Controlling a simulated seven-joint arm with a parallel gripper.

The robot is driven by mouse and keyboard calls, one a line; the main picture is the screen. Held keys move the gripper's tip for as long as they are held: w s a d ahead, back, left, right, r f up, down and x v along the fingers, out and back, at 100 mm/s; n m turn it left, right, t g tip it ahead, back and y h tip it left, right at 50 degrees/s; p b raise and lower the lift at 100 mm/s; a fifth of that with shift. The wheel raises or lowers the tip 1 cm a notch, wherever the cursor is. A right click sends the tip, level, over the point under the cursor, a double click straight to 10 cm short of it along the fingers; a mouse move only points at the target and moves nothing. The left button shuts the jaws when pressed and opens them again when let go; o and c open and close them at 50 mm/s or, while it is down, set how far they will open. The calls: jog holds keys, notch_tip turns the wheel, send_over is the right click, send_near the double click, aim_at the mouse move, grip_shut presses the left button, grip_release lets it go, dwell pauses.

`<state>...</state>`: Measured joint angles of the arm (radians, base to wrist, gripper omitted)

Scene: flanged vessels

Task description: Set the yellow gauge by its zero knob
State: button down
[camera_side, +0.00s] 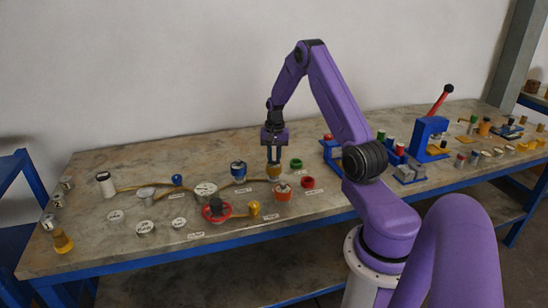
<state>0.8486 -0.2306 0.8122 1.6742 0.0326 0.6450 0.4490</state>
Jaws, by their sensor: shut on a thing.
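My gripper (273,163) points straight down over the middle of the bench. Its fingers are shut on the top of a yellow piece (273,173), which stands upright on the bench. This piece is partly covered by the fingers, and it is too small to tell whether it is the yellow gauge or its zero knob. A second, smaller yellow piece (254,209) stands nearer the front, beside a red-ringed vessel. No gauge face or needle can be read from this view.
A blue-topped vessel (238,171) stands left of my gripper. A red-topped vessel (282,190) is close in front, and a green ring (296,163) close right. A red-ringed vessel (215,210) is front left. A blue press (428,138) with a red lever stands farther right.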

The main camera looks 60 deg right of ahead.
jog(key=n, duration=0.5)
jog(key=shift+n, duration=2.5)
jog(key=c, duration=1)
grip_release()
jog(key=r, duration=1.7)
jog(key=shift+d+r, duration=0.25)
jog(key=shift+a, duration=0.1)
